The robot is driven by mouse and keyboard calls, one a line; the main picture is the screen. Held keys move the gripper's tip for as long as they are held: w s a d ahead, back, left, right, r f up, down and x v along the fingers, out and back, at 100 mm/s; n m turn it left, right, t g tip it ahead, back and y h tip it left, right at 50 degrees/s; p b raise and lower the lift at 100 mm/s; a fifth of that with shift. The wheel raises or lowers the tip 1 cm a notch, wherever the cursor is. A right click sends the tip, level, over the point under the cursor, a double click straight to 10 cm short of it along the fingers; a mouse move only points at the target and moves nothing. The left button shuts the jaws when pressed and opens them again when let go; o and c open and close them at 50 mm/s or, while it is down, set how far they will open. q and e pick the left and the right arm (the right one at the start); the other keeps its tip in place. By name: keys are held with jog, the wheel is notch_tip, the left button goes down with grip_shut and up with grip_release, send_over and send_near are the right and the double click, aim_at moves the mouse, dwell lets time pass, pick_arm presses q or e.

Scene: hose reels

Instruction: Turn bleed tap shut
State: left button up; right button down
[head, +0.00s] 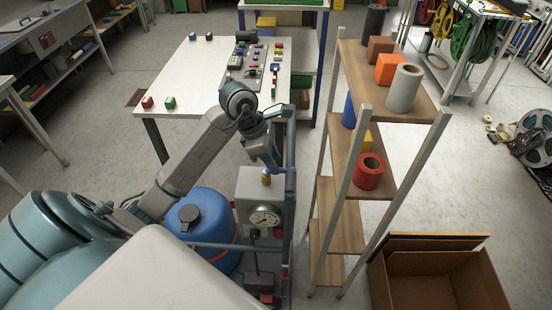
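A small brass-coloured fitting (266,179), which looks like the bleed tap, stands on top of a grey box (247,187). A round white-faced gauge (265,217) is on the front of that box. My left arm reaches in from the left, and its gripper (270,165) points down right at the top of the fitting. The fingertips are small and overlap the fitting and a short blue piece beside it, so I cannot tell whether they are open, touching or gripping. The tap's handle position is not clear. My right gripper is not in view.
A blue tank (208,205) stands left of the box, close under my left arm. A blue-grey upright frame (291,150) runs just right of the gripper. A wooden shelf rack (352,80) stands further right, with an open cardboard box (430,290) on the floor.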

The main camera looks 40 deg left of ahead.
pick_arm(q)
jog(key=shift+d+f, duration=0.3)
jog(key=shift+f, duration=0.4)
jog(key=shift+w, duration=0.1)
jog(key=shift+c, duration=0.2)
grip_shut()
jog(key=shift+a, duration=0.1)
